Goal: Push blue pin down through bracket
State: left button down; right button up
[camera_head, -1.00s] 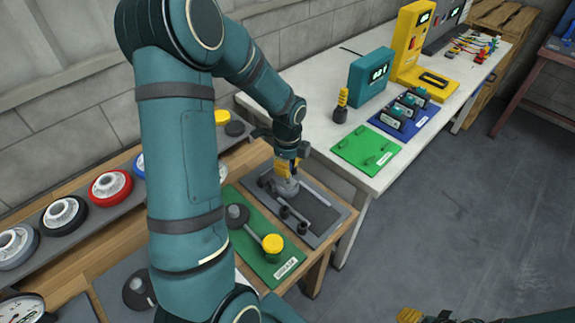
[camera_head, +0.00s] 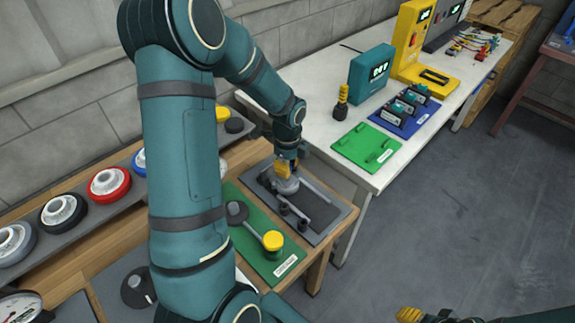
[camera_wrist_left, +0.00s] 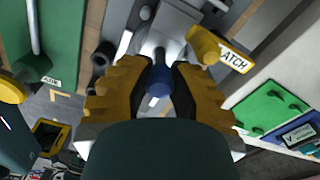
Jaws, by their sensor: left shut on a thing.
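My left gripper (camera_head: 285,168) is over the grey bracket (camera_head: 287,187) on a dark grey board. In the left wrist view its yellow-padded fingers (camera_wrist_left: 158,82) are shut on the blue pin (camera_wrist_left: 158,80), whose rounded blue end shows between the pads. The grey metal bracket (camera_wrist_left: 168,28) lies just beyond the pin. How deep the pin sits in the bracket is hidden by the fingers. My right gripper (camera_head: 410,315) shows only as yellow tips at the bottom edge, away from the bracket.
A green board (camera_head: 247,240) with a yellow-capped bar (camera_head: 272,241) lies beside the dark board (camera_head: 333,226). A yellow knob (camera_wrist_left: 205,46) and a LATCH label (camera_wrist_left: 236,57) are close to the gripper. The white table (camera_head: 366,178) stands to the right.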

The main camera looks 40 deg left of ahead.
pick_arm(q)
jog(key=shift+f, duration=0.3)
dwell(0.4)
jog(key=shift+f+b, duration=0.35)
jog(key=shift+b, duration=0.1)
jog(key=shift+f+b, duration=0.85)
jog(key=shift+f, duration=0.5)
jog(key=c, duration=0.9)
grip_release()
jog(key=shift+o, duration=0.2)
jog(key=shift+r, duration=0.2)
notch_tip(320, 180, up, 12)
jog(key=shift+f, duration=0.1)
